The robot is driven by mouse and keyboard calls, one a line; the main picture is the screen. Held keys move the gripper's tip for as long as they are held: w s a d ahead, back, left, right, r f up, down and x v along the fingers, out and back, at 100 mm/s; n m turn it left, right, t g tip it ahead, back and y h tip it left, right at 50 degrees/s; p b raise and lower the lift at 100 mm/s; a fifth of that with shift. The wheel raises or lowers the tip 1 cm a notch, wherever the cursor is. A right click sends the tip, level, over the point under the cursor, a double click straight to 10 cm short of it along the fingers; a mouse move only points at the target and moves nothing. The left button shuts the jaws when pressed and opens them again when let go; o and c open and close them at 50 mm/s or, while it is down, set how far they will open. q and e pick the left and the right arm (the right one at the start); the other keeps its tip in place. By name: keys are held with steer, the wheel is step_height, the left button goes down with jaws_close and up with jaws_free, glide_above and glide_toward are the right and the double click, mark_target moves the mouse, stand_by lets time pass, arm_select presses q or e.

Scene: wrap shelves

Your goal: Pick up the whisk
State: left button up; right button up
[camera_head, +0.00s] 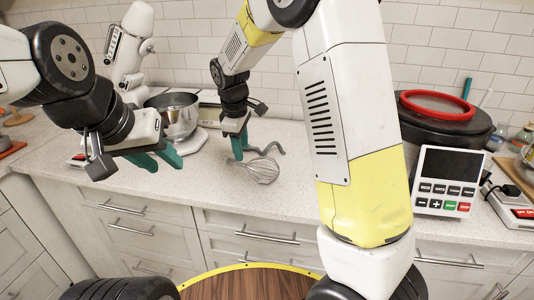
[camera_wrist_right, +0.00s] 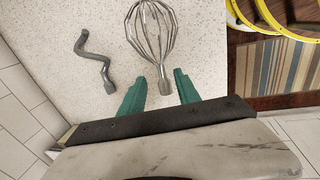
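The wire whisk (camera_head: 262,170) lies on the light countertop (camera_head: 210,190). In the right wrist view, the whisk (camera_wrist_right: 152,28) has its wire loops pointing away and its short handle end between my fingers. My right gripper (camera_head: 240,142) hangs down at the handle end of the whisk. In the wrist view, my right gripper (camera_wrist_right: 160,92) is open, its teal fingers on either side of the handle with gaps visible. My left gripper (camera_head: 156,160) is open and empty, over the counter's left part, well away from the whisk.
A grey curved hook (camera_head: 270,148) lies just behind the whisk, left of it in the wrist view (camera_wrist_right: 94,60). A stand mixer with a metal bowl (camera_head: 172,115) stands behind my left gripper. A card-reader-like device (camera_head: 445,180) and dark pot (camera_head: 440,122) stand right.

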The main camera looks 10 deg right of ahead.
mark_target(243, 165)
steer(key=f, duration=0.2)
steer(key=w+f, duration=0.1)
steer(key=f, duration=0.4)
steer(key=shift+w+f, duration=0.25)
steer(key=shift+f, duration=0.15)
jaws_close()
stand_by(1.1)
